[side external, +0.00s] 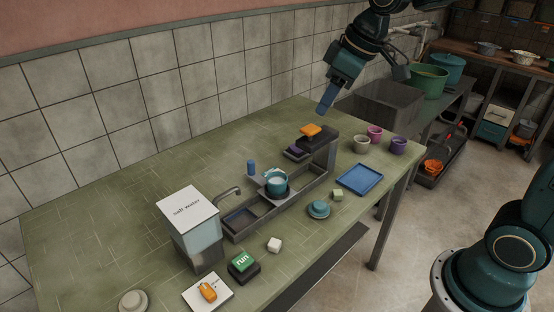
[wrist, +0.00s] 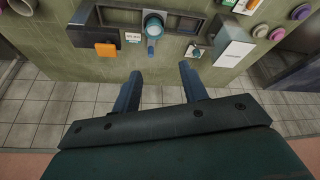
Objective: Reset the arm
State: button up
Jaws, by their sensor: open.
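My gripper (side external: 324,106) hangs in the air above the far end of the green table (side external: 120,232), near the tiled wall. In the wrist view, the two fingers of my gripper (wrist: 160,76) stand apart with nothing between them. Below is a dark line station (side external: 243,228) with a teal cup (side external: 276,186) on it; the cup also shows in the wrist view (wrist: 153,24). An orange button (side external: 311,130) tops the station's raised far end, and a small blue cylinder (side external: 251,167) stands beside the station.
A salt water tank (side external: 200,240) with a tap, a green run button (side external: 242,261) and an orange piece (side external: 207,290) are at the near end. The table's left side is mostly clear.

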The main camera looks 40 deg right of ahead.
jog(key=s+f+m+t+h, duration=0.1)
jog(key=s+m, duration=0.3)
jog(key=s, duration=1.6)
jog(key=shift+d+f, duration=0.45)
